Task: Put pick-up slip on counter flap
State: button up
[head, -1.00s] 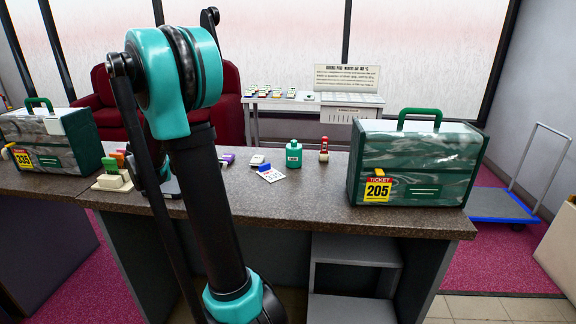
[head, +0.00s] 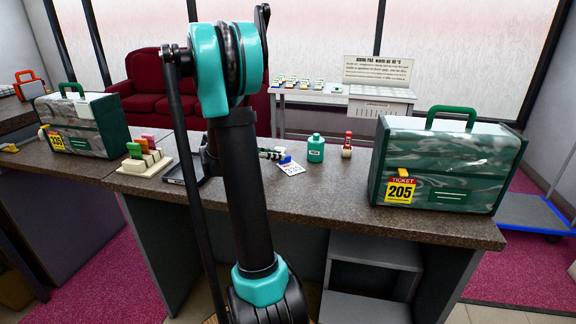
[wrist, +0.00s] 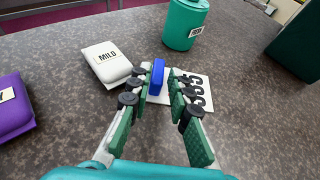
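The pick-up slip (head: 291,168) is a white card with black digits and a blue clip at one end, lying on the brown speckled counter (head: 240,200). In the wrist view the slip (wrist: 199,84) lies beneath my fingertips, its digits partly hidden by the right finger. The blue clip (wrist: 156,77) stands between the fingertips of my gripper (wrist: 160,82). The fingers are apart on either side of it, and I cannot see a firm squeeze. I cannot tell which part of the counter is the flap.
A green bag with ticket 205 (head: 447,165) is at right; a bag with ticket 335 (head: 85,124) is at left. A stamp rack (head: 146,165) stands left of my arm.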

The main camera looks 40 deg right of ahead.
aim_at(287, 156)
jog(key=shift+x, duration=2.65)
jog(key=shift+f, duration=0.15)
jog(key=shift+c, duration=0.3)
grip_shut()
